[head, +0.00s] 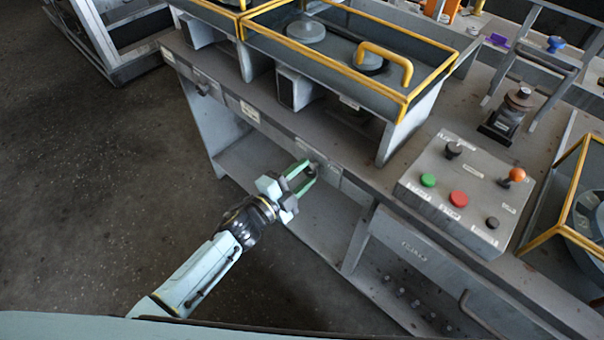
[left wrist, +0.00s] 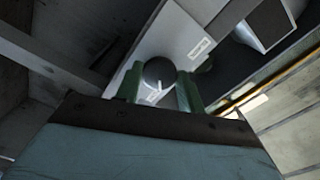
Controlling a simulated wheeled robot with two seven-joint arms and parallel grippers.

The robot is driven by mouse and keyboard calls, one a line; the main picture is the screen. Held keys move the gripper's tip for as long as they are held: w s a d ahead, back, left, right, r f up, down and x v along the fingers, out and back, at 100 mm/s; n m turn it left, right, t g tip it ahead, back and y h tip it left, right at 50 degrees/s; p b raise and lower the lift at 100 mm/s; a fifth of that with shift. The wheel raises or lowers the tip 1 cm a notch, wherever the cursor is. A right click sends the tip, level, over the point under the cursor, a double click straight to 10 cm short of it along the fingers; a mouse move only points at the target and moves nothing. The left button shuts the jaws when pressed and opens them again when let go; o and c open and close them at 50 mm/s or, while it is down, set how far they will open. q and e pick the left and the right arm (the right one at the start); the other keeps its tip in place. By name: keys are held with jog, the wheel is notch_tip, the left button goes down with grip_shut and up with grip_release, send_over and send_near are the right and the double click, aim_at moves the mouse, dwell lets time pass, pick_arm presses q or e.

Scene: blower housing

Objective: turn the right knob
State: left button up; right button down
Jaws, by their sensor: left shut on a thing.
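My left gripper (head: 306,172) reaches up to the front edge of the workbench, its green fingers on a small dark knob. In the left wrist view the round dark grey knob (left wrist: 159,73), with a white pointer line, sits on a light plate between the two green fingers (left wrist: 160,88). The gripper is shut on this right knob; the fingers partly hide its sides. Another dark knob (head: 203,88) sits farther left on the same front edge. My right gripper is not in view.
Right of the gripper, a grey control box (head: 465,190) with green and red buttons and an orange-topped lever stands on the bench (head: 375,175). Yellow-edged housings (head: 345,50) stand behind. A lower shelf (head: 325,220) lies under the bench edge. The floor at left is clear.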

pick_arm(q)
jog(key=o, duration=1)
jog(key=shift+c, duration=0.2)
jog(key=p+v, duration=0.1)
jog(key=v, duration=1.2)
jog(key=shift+s, duration=0.15)
jog(key=shift+a, duration=0.1)
